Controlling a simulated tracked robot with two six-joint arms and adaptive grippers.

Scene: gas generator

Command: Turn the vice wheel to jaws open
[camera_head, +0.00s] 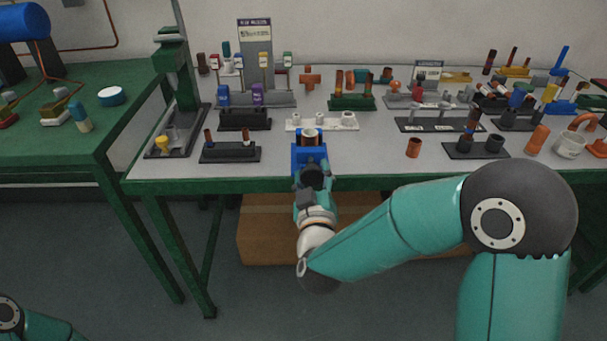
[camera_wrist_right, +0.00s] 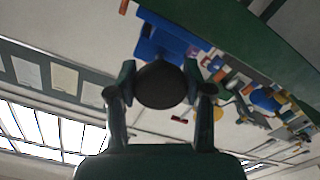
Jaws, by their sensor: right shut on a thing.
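The blue vice (camera_head: 309,155) stands at the front edge of the grey table top, and its blue body also shows in the right wrist view (camera_wrist_right: 165,42). A short, light-rimmed cylinder (camera_head: 309,137) stands at the top of the vice. The dark round vice wheel (camera_wrist_right: 160,85) sits between the two fingers of my right gripper (camera_wrist_right: 160,95), which is shut on it. In the head view my right gripper (camera_head: 312,182) is in front of the vice and largely hides the wheel. The vice jaw gap cannot be made out. My left gripper is out of view.
A white holder (camera_head: 322,122) is just behind the vice. A black rack (camera_head: 230,152) stands left of it and a copper-coloured cup (camera_head: 413,148) right. A green pillar stand (camera_head: 178,80) is at the table's left end. A cardboard box (camera_head: 262,235) lies underneath.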

